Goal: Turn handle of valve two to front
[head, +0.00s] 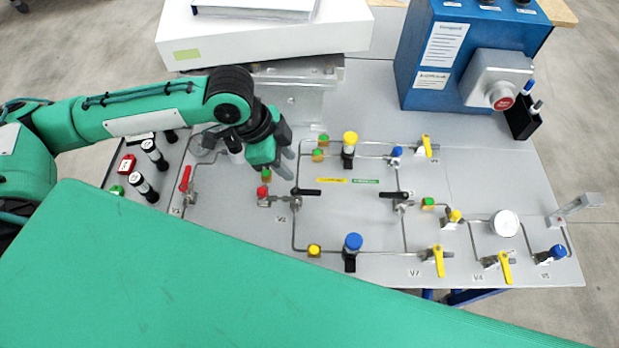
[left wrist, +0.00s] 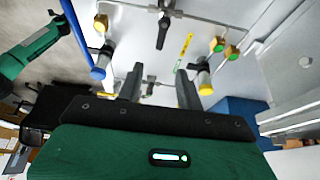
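The valve marked V2 has a black handle (head: 307,193) lying level, pointing right from its pivot. In the left wrist view the same handle (left wrist: 163,32) shows near the top middle. My left gripper (head: 286,163) hangs above the panel, just up and left of this handle in the head view, apart from it. Its two fingers (left wrist: 160,75) stand apart with nothing between them. My right gripper is not in view.
A red handle (head: 185,179) stands to the left of V2. Another black handle (head: 393,195) lies to its right. A yellow knob (head: 350,139) and a blue knob (head: 353,242) stand up from the panel. A blue box with a red button (head: 502,103) is at the back right.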

